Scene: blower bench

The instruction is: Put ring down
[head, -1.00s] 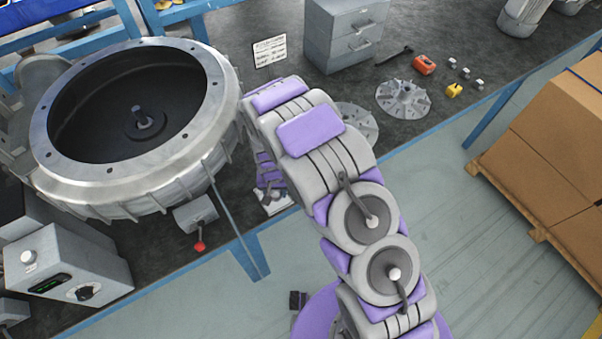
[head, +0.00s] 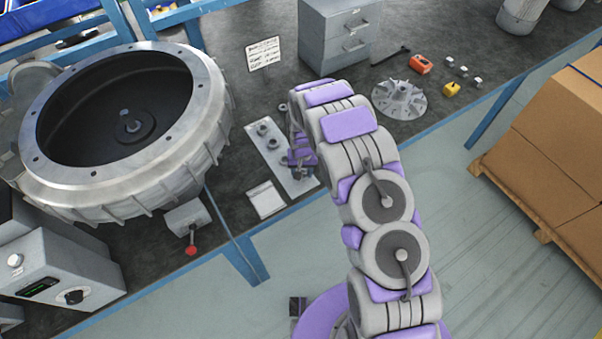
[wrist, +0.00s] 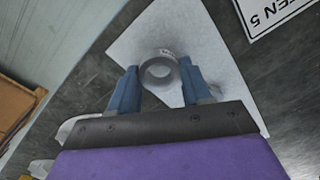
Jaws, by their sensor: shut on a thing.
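A small grey metal ring (wrist: 158,72) sits between the two blue fingers of my gripper (wrist: 158,82) in the wrist view. The gripper is shut on it. Behind the ring is a pale grey plate (wrist: 135,42) on the dark bench; I cannot tell whether the ring touches it. In the head view the plate (head: 289,172) lies on the bench right of the big round housing, with several small round parts (head: 263,130) on it. My gripper (head: 300,172) is over the plate's right side there, mostly hidden by my arm; the held ring cannot be made out.
The large open housing (head: 205,90) fills the left. A drawer cabinet (head: 325,38) stands behind. A white card (head: 265,199) lies by the front edge.

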